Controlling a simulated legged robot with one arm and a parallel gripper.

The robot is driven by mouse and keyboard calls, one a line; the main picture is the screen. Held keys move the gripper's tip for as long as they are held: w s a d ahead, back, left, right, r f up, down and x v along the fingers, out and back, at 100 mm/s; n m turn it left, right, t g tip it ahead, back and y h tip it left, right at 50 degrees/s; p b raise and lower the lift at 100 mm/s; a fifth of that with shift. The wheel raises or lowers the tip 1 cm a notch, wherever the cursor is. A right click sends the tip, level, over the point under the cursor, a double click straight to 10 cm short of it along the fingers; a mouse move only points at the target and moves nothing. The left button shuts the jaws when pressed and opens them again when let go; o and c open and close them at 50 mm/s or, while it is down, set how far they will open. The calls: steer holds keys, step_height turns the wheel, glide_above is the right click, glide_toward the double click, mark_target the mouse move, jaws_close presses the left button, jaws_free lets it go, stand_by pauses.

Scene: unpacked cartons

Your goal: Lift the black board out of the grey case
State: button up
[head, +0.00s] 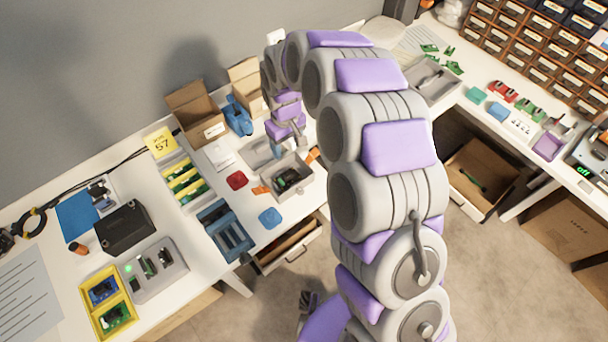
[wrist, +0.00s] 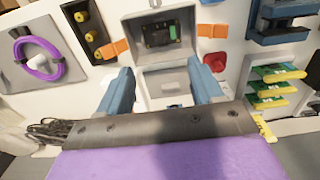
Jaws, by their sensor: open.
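The grey case (head: 305,181) stands open on the white bench in the head view, with its lid folded back on the wall side. The black board (head: 287,179) lies inside it. In the wrist view the case (wrist: 137,24) is at top centre, and the board (wrist: 160,36) shows a green part at its right end. Orange latches (wrist: 112,48) stick out on both sides. My gripper (wrist: 160,69) is open and empty, its two blue fingers apart over the lid (wrist: 170,88) side of the case.
A red lid (head: 237,180) and a blue piece (head: 270,218) lie near the case. Open cartons (head: 196,110) stand behind. An open drawer (head: 288,247) juts out below the bench.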

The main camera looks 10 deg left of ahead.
steer(key=d, duration=0.2)
steer(key=b, duration=0.2)
glide_toward(289, 176)
steer(key=shift+s+a+f, duration=0.1)
steer(key=shift+a+f, duration=0.25)
steer(key=d+f, duration=0.2)
steer(key=f, duration=0.1)
steer(key=shift+f+b, duration=0.1)
steer(key=shift+b, duration=0.25)
steer(key=shift+d+f, duration=0.15)
steer(key=shift+d, duration=0.1)
steer(key=a+f, duration=0.1)
steer(key=a+f+b, duration=0.1)
steer(key=f, duration=0.1)
steer(key=a+f+b, duration=0.1)
steer(key=f, duration=0.1)
steer(key=shift+f, duration=0.15)
steer(key=shift+d+f, duration=0.1)
steer(key=shift+d, duration=0.6)
steer(key=shift+d+r, duration=0.2)
steer(key=shift+d, duration=0.05)
steer(key=shift+c, duration=0.6)
steer(key=c, duration=0.3)
steer(key=shift+a+f, duration=0.15)
steer(key=shift+a, duration=0.5)
steer(key=c, duration=0.4)
steer(key=shift+d, duration=0.35)
steer(key=c, duration=0.4)
